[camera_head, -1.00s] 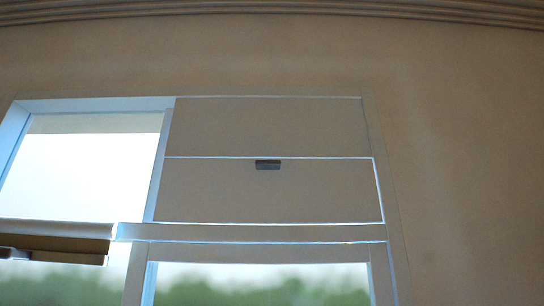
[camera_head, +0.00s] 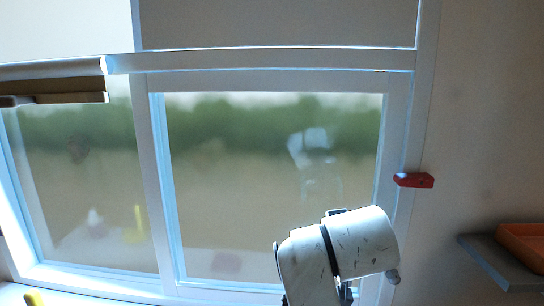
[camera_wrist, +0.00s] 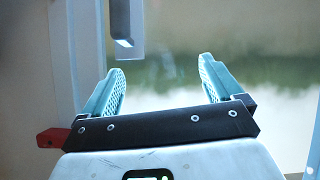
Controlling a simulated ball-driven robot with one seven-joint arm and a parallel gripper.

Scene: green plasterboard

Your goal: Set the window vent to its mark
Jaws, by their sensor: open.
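The window (camera_head: 270,180) fills much of the head view; its right pane is framed by a pale sash (camera_head: 392,130). Above it is the lower part of a plain panel (camera_head: 280,22). I cannot tell which part is the vent, and no mark is clearly visible. My gripper (camera_wrist: 162,68) is open and empty in the wrist view, its two teal fingers apart. My white arm hides the lower right pane in the head view.
A red block (camera_head: 413,180) sits at the right edge of the window frame; it also shows at the left of the wrist view (camera_wrist: 53,138). A shelf (camera_head: 497,262) with an orange tray (camera_head: 523,243) is at the right.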

